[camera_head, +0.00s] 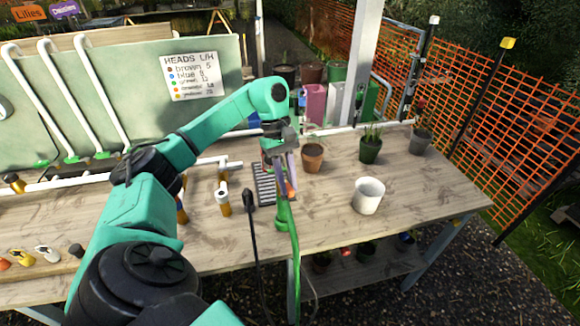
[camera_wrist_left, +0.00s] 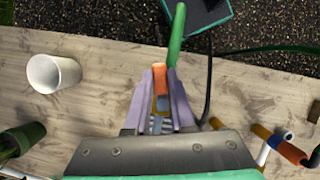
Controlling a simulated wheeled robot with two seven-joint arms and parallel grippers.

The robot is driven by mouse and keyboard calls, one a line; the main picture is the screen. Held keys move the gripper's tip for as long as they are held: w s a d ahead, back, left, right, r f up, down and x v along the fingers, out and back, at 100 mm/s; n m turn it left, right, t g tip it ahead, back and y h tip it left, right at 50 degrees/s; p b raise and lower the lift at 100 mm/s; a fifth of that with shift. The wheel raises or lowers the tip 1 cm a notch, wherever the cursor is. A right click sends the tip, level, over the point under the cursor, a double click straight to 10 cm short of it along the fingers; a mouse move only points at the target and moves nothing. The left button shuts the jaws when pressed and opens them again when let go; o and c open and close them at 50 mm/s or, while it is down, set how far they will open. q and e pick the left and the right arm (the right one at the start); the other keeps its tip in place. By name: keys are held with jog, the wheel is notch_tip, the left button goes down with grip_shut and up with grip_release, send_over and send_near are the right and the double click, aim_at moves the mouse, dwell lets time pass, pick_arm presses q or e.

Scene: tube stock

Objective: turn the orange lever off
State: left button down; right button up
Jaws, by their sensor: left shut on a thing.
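The orange lever (camera_wrist_left: 160,77) shows as a short orange piece between my fingertips in the left wrist view. In the head view a small orange part of it (camera_head: 290,188) shows beside a green hose or pipe (camera_head: 285,214). My left gripper (camera_wrist_left: 162,82) has its lilac fingers on either side of the lever and is shut on it. In the head view the gripper (camera_head: 284,178) points down over the bench, and the fingers partly hide the lever. The valve body under the lever is hidden. My right gripper is not in view.
A dark grate (camera_head: 264,190) lies behind the fingers. A white pot (camera_head: 367,197), a terracotta pot (camera_head: 312,159) and a dark green pot (camera_head: 370,151) stand to the right. A black hose (camera_head: 250,215) hangs left of the gripper. The bench's front right is clear.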

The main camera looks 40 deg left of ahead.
pick_arm(q)
jog(key=shift+s+a+m+g+y, duration=0.15)
jog(key=shift+s+m+g, duration=0.1)
jog(key=shift+m, duration=0.5)
jog(key=shift+s+m+g+y, duration=0.15)
jog(key=shift+m+g, duration=0.1)
jog(key=shift+m, duration=0.5)
jog(key=c, duration=0.8)
grip_release()
jog(key=shift+o, duration=0.2)
jog(key=shift+r, duration=0.1)
jog(key=p+v, duration=0.9)
jog(key=v, duration=0.5)
jog(key=shift+r, duration=0.15)
jog(key=shift+w+a, duration=0.1)
